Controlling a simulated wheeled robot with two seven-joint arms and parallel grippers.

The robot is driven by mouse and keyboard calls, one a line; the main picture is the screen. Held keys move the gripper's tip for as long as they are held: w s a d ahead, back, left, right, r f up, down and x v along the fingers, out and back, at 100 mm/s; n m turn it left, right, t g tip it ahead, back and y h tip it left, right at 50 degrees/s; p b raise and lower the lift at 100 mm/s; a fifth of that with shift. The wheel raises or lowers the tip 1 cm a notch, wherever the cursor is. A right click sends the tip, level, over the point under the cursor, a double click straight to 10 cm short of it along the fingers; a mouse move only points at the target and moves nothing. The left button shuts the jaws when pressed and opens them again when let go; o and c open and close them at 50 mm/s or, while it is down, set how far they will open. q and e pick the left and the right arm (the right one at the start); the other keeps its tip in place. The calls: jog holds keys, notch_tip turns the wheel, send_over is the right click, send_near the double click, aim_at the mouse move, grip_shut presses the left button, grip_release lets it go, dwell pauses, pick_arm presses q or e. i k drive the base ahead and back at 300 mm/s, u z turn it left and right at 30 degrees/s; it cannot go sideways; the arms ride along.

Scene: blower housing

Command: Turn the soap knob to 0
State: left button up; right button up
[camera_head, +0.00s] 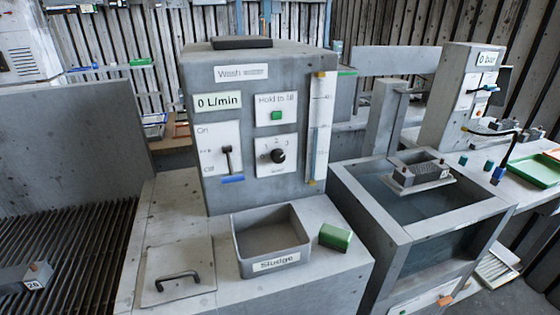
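A round black knob (278,156) sits on a white plate with small numbers around it, low on the front of the grey Wash cabinet (228,55). No soap label can be read beside it, and it is the only round dial on this cabinet. A small light mark seems to show on its left side, but the exact setting is too small to tell. Neither of my grippers is in view.
Left of the knob is a lever (227,155) on an On/Off plate, and above it a green Hold to fill button (276,115). A Sludge bin (271,243), a green block (335,236) and a handled lid (178,275) occupy the counter. An open tank (420,222) stands right.

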aim_at(278, 156)
jog(key=u, duration=2.4)
jog(key=k, duration=1.75)
jog(key=z, duration=2.5)
